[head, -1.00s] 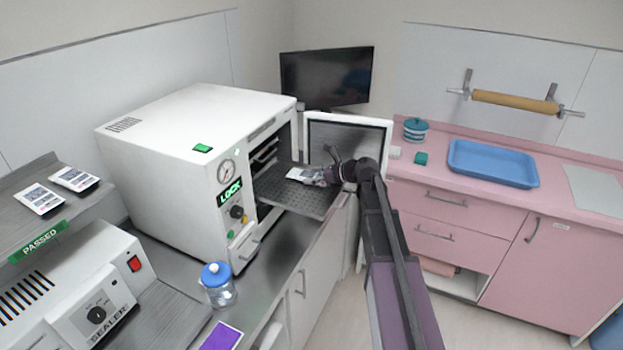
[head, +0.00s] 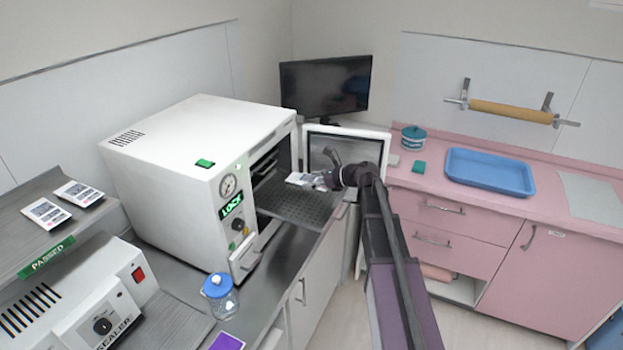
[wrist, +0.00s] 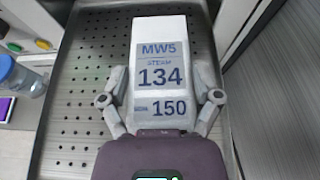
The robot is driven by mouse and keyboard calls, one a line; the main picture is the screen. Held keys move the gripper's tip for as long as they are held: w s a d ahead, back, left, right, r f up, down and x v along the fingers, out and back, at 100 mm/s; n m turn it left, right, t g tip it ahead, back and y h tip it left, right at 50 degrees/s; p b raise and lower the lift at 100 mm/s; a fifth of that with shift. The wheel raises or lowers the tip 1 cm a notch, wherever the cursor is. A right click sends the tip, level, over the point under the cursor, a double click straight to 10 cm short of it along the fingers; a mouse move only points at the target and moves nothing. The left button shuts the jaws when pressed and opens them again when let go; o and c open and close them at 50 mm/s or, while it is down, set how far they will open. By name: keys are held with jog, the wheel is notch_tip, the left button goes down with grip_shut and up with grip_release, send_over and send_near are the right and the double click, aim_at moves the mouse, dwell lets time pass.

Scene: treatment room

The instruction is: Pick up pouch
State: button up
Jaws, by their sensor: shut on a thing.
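The pouch (wrist: 160,70) is white with a printed label reading "MW5", "STEAM 134" and "150". My gripper (wrist: 160,100) has a finger on each side of it and is shut on it. In the head view the pouch (head: 298,179) shows at the tip of my gripper (head: 322,180), over the pulled-out perforated tray (head: 300,208) of the white sterilizer (head: 190,165). The wrist view shows the tray (wrist: 85,70) beneath the pouch. I cannot tell how large the gap between them is.
The sterilizer door (head: 345,143) stands open behind my arm. A blue-lidded jar (head: 220,295) stands on the steel counter in front. Two pouches (head: 62,203) lie on the left shelf above the sealer (head: 80,300). A blue tray (head: 488,172) lies on the pink counter.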

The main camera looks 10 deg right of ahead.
jog(key=s, duration=0.5)
jog(key=s+r, duration=0.1)
jog(key=s, duration=0.4)
jog(key=s+a+p, duration=0.1)
jog(key=s, duration=0.4)
jog(key=shift+r, duration=0.15)
dwell(0.4)
